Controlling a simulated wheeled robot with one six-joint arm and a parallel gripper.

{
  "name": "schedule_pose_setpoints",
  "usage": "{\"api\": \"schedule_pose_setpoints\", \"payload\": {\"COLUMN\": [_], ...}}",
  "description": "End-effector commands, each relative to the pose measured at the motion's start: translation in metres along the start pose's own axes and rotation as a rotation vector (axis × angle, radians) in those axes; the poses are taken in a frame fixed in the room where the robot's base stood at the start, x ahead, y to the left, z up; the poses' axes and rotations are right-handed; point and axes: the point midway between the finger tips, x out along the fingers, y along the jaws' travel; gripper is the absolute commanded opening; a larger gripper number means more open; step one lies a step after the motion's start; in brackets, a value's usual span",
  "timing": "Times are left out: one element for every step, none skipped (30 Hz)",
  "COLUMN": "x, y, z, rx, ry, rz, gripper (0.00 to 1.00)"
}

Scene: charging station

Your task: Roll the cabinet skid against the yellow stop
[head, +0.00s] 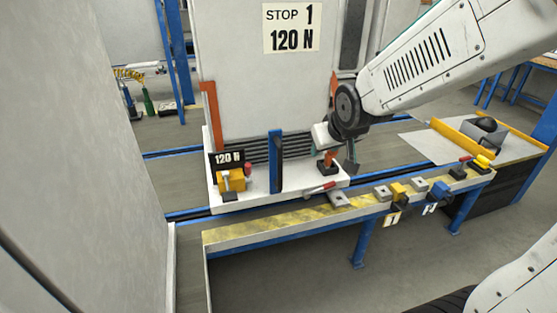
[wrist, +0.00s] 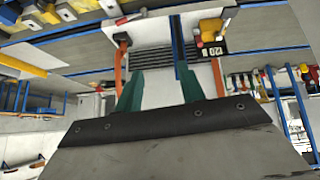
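The cabinet skid (head: 290,200) is a white base under a tall white cabinet (head: 235,80) whose card reads "STOP 1, 120 N". An upright blue post (head: 276,162) stands at its front; it also shows in the wrist view (wrist: 177,40). A yellow stop (head: 397,190) with a tag reading 1 sits on the front rail, right of the skid and apart from it. My gripper (wrist: 160,70) has its two green fingers apart, with nothing visibly clamped. The blue post appears beyond the right finger; contact cannot be told. The fingertips are not clear in the head view.
A blue stop (head: 430,207) with a second tag sits farther right on the striped rail (head: 300,218). A yellow bar (head: 460,138) lies at right.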

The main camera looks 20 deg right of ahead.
Motion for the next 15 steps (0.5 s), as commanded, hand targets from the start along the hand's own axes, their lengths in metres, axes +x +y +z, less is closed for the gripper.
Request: {"api": "schedule_pose_setpoints", "payload": {"x": [0.028, 0.042, 0.059, 0.072, 0.085, 0.102, 0.114, 0.126, 0.141, 0.152, 0.163, 0.176, 0.185, 0.194, 0.204], "y": [0.000, -0.001, -0.001, -0.003, -0.004, -0.005, -0.008, -0.010, -0.012, -0.014, -0.016, -0.019, -0.021, -0.023, -0.026], "z": [-0.010, -0.017, -0.026, -0.032, -0.038, -0.044, -0.048, -0.051, -0.054, -0.056, -0.056, -0.057, -0.056, -0.054, -0.051], "rx": [-0.009, -0.015, -0.021, -0.026, -0.031, -0.037, -0.041, -0.045, -0.048, -0.050, -0.051, -0.053, -0.052, -0.051, -0.048], "ry": [0.047, 0.083, 0.133, 0.171, 0.209, 0.259, 0.296, 0.334, 0.384, 0.422, 0.460, 0.511, 0.547, 0.584, 0.631], "rz": [-0.003, -0.005, -0.008, -0.015, -0.020, -0.027, -0.034, -0.041, -0.050, -0.058, -0.066, -0.078, -0.087, -0.096, -0.108], "gripper": [0.39, 0.39, 0.39, 0.39, 0.39, 0.39, 0.39, 0.39, 0.39, 0.39, 0.39, 0.39, 0.39, 0.39, 0.39]}}
